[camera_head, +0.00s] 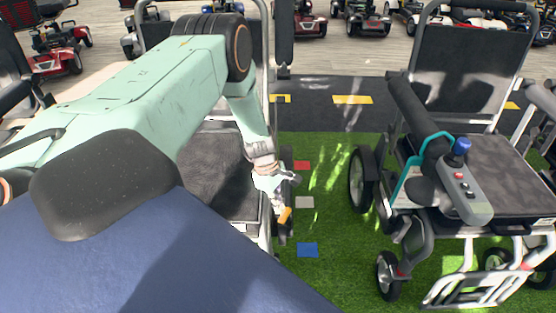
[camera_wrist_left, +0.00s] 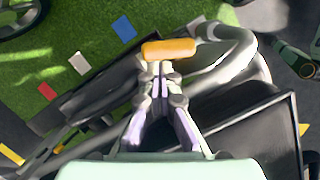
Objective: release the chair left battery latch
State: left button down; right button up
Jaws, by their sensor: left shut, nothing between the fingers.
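The orange latch (camera_head: 285,215) is a small bar on the side of the chair, just below my left gripper in the head view. In the left wrist view the orange latch (camera_wrist_left: 170,49) lies across the picture just beyond my fingertips. My left gripper (camera_head: 277,182) is shut and empty, with its fingertips (camera_wrist_left: 157,70) close together. I cannot tell whether they touch the latch. The chair (camera_head: 220,180) has a dark seat and pale tube frame, partly hidden by my left arm. My right gripper is not in view.
A second wheelchair (camera_head: 495,170) with a joystick box (camera_head: 465,190) stands at the right. Red, white and blue squares (camera_head: 307,250) lie on the green turf between the chairs. Scooters (camera_head: 368,18) line the back, beyond a dark strip with yellow marks.

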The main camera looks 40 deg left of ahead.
pick_arm(q)
jog(key=shift+s, duration=0.2)
jog(key=shift+s+p, duration=0.3)
jog(key=shift+s, duration=0.3)
jog(key=shift+r, duration=0.15)
